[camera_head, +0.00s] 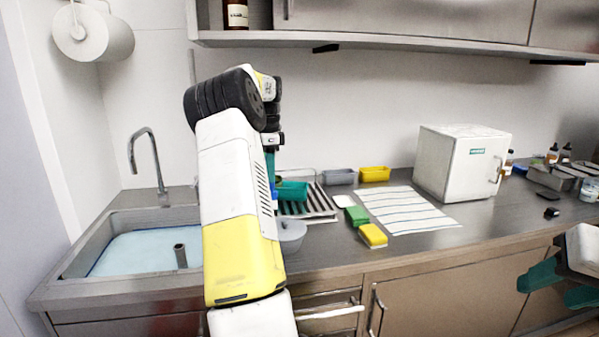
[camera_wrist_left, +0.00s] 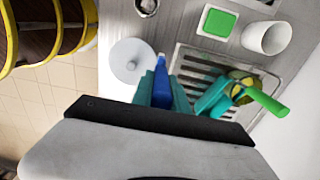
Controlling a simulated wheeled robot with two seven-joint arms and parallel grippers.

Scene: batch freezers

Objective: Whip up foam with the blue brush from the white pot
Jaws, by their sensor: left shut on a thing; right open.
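My left gripper (camera_head: 270,168) hangs above the counter, mostly hidden behind my own arm in the head view. Its teal fingers (camera_wrist_left: 162,82) are shut on the blue brush (camera_wrist_left: 161,88); a bit of the brush (camera_head: 274,196) shows below them. The white pot (camera_head: 291,236) stands on the counter below, partly hidden by my arm. In the wrist view the pot (camera_wrist_left: 132,60) is round and pale, just left of the brush tip. I cannot tell whether the brush touches it, and no foam is discernible. My right gripper (camera_head: 556,284) is open and empty at the lower right.
A sink (camera_head: 130,250) with pale blue water lies left. A slatted rack (camera_head: 318,205) holds a teal container (camera_head: 291,190); a green-handled tool (camera_wrist_left: 265,101) shows there. A green sponge (camera_head: 357,216), yellow sponge (camera_head: 373,235), striped cloth (camera_head: 410,211) and white box (camera_head: 460,160) lie right.

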